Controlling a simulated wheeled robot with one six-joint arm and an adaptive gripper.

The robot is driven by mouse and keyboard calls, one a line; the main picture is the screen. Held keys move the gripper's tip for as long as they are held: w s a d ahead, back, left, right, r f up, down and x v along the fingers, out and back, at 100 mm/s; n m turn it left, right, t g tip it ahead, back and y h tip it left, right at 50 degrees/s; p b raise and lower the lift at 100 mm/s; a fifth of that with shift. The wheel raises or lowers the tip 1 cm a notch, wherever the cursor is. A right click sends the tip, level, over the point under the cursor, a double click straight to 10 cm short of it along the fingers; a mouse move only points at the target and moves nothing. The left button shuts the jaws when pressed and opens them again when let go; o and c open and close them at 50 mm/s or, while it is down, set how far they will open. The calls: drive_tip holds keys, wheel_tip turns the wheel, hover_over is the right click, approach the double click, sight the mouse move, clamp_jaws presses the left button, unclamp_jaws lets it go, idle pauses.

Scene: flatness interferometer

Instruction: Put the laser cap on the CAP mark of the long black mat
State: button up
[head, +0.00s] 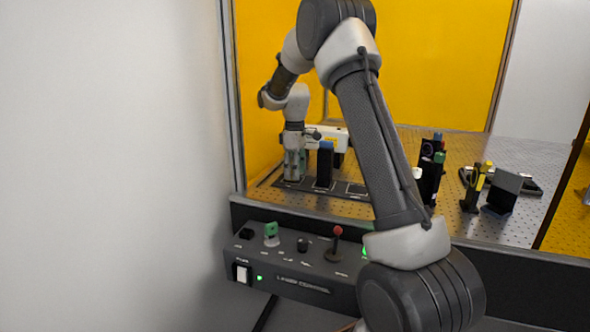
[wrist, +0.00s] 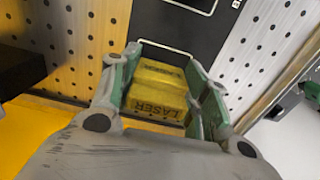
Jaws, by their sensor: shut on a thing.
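The laser cap (wrist: 158,92) is a yellow block with dark LASER lettering, seen in the wrist view. My gripper (wrist: 160,88) has its green-edged fingers on both sides of the cap and is shut on it. The long black mat (wrist: 165,28) lies below, with white outlined marks. One outline shows partly around the cap's far side; its lettering is hidden. In the head view, my gripper (head: 294,166) points down over the left end of the mat (head: 342,189). Whether the cap touches the mat cannot be told.
A black upright piece with a blue top (head: 325,164) stands close right of my gripper. A white box (head: 332,137) is behind. A control panel (head: 300,262) with knobs lies in front. More black mounts (head: 472,187) stand right on the perforated table. A yellow wall is near the left.

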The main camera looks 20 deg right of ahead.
drive_tip(key=shift+f, duration=0.3)
drive_tip(key=o, duration=1)
drive_tip(key=shift+c, duration=0.2)
drive_tip(key=shift+r, duration=3.5)
